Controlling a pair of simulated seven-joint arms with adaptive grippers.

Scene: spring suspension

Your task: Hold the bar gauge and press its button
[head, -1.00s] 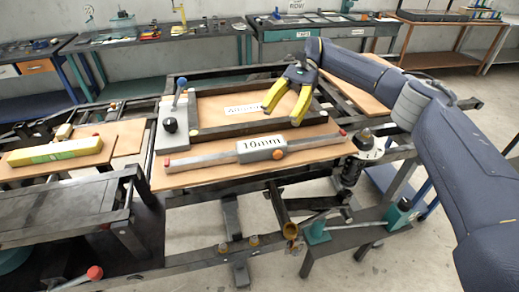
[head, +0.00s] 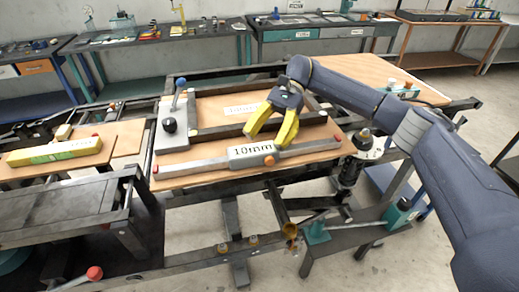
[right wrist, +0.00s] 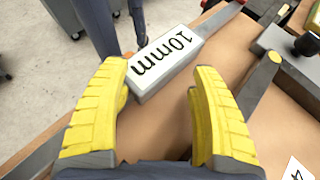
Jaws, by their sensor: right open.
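The bar gauge (head: 210,163) is a long grey bar with red ends, lying across the front of a wooden board. Its raised middle block is marked "10mm", and an orange button (head: 269,160) sits on the block's front side. My right gripper (head: 266,139) is open and empty, pointing down just above and behind the block. My left gripper is not in view.
A grey fixture (head: 170,125) with a black knob and a blue-tipped lever stands at the board's left. A dark frame (head: 225,131) lies behind the gauge. A yellow-green box (head: 55,151) sits further left. A black-and-white cylindrical part (head: 365,143) stands at the right.

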